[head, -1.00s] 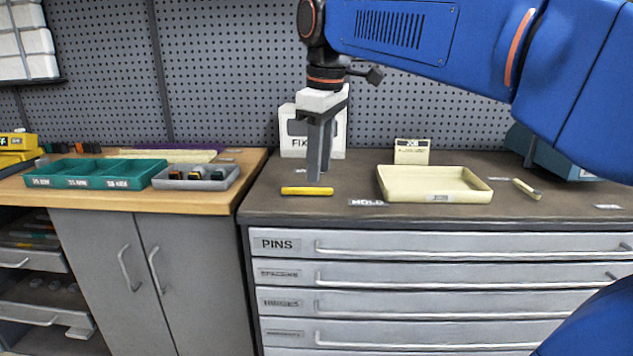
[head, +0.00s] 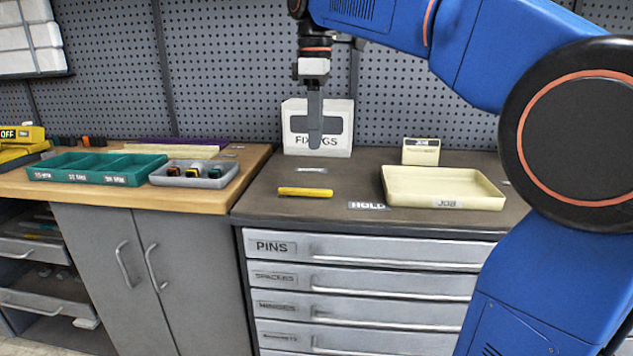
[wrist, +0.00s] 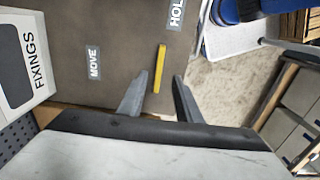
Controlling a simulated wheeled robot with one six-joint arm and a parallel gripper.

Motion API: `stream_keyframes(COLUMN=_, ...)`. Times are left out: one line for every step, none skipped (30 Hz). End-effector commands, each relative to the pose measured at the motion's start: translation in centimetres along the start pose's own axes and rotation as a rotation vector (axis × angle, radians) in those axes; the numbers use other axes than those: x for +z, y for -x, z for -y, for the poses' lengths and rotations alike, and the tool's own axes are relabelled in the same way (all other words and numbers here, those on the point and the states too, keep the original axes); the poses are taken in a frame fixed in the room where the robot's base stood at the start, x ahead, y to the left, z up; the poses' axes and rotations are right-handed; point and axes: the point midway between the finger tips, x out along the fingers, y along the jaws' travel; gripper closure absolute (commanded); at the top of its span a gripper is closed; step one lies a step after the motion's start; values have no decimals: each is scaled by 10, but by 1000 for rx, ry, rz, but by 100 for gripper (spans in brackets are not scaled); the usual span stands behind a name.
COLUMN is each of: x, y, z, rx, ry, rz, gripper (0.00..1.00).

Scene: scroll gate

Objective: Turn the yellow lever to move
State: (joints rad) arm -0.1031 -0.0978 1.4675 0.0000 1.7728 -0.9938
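The yellow lever (head: 305,192) lies as a short bar, running left to right, on the dark cabinet top near its front left. A MOVE label (wrist: 94,63) and a HOLD label (head: 367,206) lie on the same surface; the lever points straight at neither. My gripper (head: 315,140) hangs fingers down in front of the FIXINGS box, above and behind the lever. In the wrist view its two fingers (wrist: 162,76) are apart, with the yellow lever (wrist: 159,68) showing between and beyond them. Nothing is held. The lever's pivot cannot be made out.
A cream JOB tray (head: 443,190) stands to the lever's right, with a small card box (head: 421,151) behind it. The FIXINGS box (head: 340,145) stands at the back against the pegboard. Teal bins (head: 95,168) and a grey tray (head: 194,174) sit on the wooden bench at left.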

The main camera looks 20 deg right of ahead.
Motion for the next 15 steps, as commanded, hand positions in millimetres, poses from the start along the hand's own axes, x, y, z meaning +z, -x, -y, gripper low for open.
stream_keyframes(x=1, y=-9, z=1, rx=-1, ry=0, rz=1, gripper=69)
stream_keyframes(x=1, y=-15, z=1, rx=-1, ry=0, rz=1, gripper=69)
stream_keyframes(x=1, y=-22, z=1, rx=-1, ry=0, rz=1, gripper=69)
stream_keyframes(x=1, y=-27, z=1, rx=-1, ry=0, rz=1, gripper=69)
stream_keyframes(x=1, y=-32, z=1, rx=-1, ry=0, rz=1, gripper=69)
stream_keyframes(x=1, y=-40, z=1, rx=-2, ry=-1, rz=1, gripper=69)
stream_keyframes(x=0, y=-45, z=1, rx=-1, ry=-1, rz=1, gripper=69)
stream_keyframes(x=1, y=-50, z=1, rx=-2, ry=-1, rz=1, gripper=69)
stream_keyframes(x=0, y=-57, z=1, rx=-1, ry=-1, rz=1, gripper=69)
stream_keyframes(x=1, y=-63, z=1, rx=-2, ry=-1, rz=1, gripper=69)
stream_keyframes(x=1, y=-68, z=1, rx=-2, ry=-1, rz=1, gripper=69)
stream_keyframes(x=0, y=-74, z=0, rx=-1, ry=-1, rz=1, gripper=69)
stream_keyframes(x=0, y=-80, z=1, rx=-2, ry=-1, rz=1, gripper=69)
stream_keyframes(x=0, y=-84, z=1, rx=-1, ry=-1, rz=1, gripper=69)
stream_keyframes(x=0, y=-90, z=1, rx=-1, ry=-1, rz=1, gripper=69)
